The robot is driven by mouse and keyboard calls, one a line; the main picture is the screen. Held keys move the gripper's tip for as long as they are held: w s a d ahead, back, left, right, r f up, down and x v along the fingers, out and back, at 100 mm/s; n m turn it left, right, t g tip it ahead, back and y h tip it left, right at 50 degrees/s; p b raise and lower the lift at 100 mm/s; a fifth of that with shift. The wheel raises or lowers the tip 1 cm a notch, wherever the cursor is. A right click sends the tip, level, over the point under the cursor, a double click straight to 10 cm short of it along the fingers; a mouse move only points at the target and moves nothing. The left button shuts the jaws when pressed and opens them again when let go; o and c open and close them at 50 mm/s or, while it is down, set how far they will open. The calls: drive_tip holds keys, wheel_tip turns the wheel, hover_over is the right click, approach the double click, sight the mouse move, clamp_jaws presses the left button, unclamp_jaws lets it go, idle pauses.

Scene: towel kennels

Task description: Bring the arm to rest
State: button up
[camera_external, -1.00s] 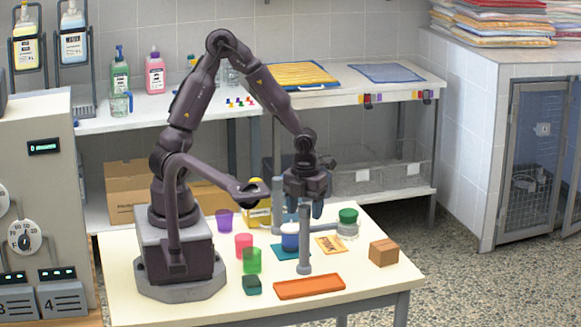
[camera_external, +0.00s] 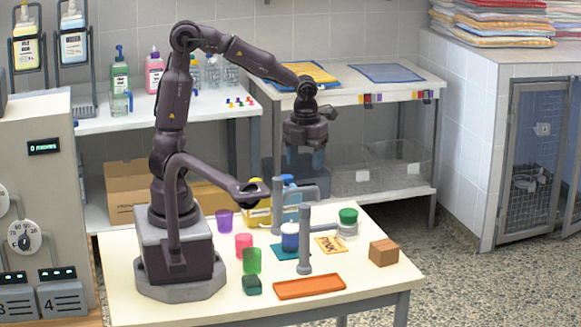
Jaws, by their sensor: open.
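My gripper (camera_external: 305,160) hangs fingers-down in the air, above the back part of the cream table (camera_external: 203,308). It is open and I see nothing between its fingers. Below it a blue-and-white container (camera_external: 289,238) stands on a teal mat (camera_external: 278,250), between two grey posts, the nearer post (camera_external: 305,240) standing to its right. The gripper is well clear of all these things.
On the table are an orange tray (camera_external: 309,287), a cardboard box (camera_external: 383,252), a green-lidded jar (camera_external: 348,222), a yellow card (camera_external: 331,245), a dark green block (camera_external: 252,285), and purple (camera_external: 224,219), pink (camera_external: 243,245) and green (camera_external: 252,261) cups. A shelf with wire baskets stands behind.

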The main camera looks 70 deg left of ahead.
idle(0.3)
drive_tip(key=s+a+r+n+t, duration=0.2)
drive_tip(key=s+n, duration=0.4)
drive_tip(key=n, duration=0.7)
drive_tip(key=s+a+r+n+t, duration=0.2)
drive_tip(key=s+n, duration=0.4)
drive_tip(key=n, duration=0.8)
wheel_tip(320, 180, up, 3)
drive_tip(key=shift+a+f+t, duration=0.2)
drive_tip(key=shift+a+t, duration=0.1)
drive_tip(key=shift+t, duration=0.5)
